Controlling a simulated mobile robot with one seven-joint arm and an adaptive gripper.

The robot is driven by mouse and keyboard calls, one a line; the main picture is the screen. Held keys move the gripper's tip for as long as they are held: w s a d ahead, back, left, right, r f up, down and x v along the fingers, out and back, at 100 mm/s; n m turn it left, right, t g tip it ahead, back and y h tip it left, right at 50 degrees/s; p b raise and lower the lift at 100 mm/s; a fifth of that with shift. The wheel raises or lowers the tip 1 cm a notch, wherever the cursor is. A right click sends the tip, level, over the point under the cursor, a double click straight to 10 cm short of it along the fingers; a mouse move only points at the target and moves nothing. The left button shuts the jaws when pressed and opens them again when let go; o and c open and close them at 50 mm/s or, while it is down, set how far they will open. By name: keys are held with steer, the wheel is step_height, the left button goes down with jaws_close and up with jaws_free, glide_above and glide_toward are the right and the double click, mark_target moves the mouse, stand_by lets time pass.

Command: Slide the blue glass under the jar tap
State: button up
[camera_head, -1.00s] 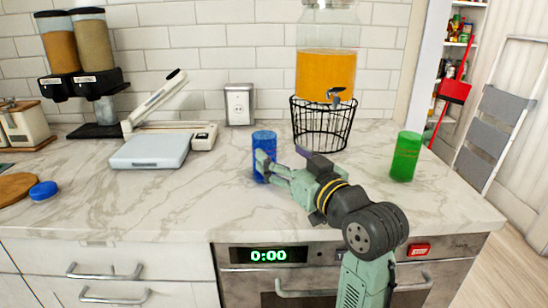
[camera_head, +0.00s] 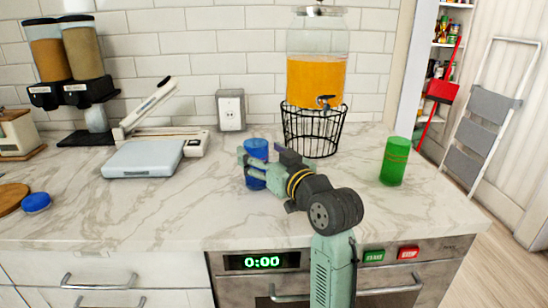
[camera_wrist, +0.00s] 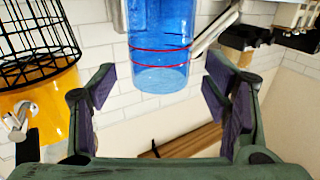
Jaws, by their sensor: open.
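The blue glass (camera_head: 257,149) stands upright on the counter, left of the wire stand. The drinks jar (camera_head: 315,78) with orange liquid sits on that stand, and its tap (camera_head: 325,101) faces front. My gripper (camera_head: 262,162) is open at the glass, with one finger crossing in front of it and hiding its middle. In the wrist view, which is upside down, the blue glass (camera_wrist: 160,45) lies ahead, in line with the gap between my open fingers (camera_wrist: 160,80). I cannot tell whether a finger touches it. The tap (camera_wrist: 15,122) shows at the left there.
The black wire stand (camera_head: 316,132) is right of my gripper. A green glass (camera_head: 394,161) stands farther right, near the counter's end. A scale (camera_head: 144,159) and a blue lid (camera_head: 36,202) lie left. The counter between scale and blue glass is clear.

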steer(key=shift+p+x, duration=0.3)
steer(key=shift+x, duration=1.35)
steer(key=shift+c, duration=0.4)
steer(key=c, duration=1.3)
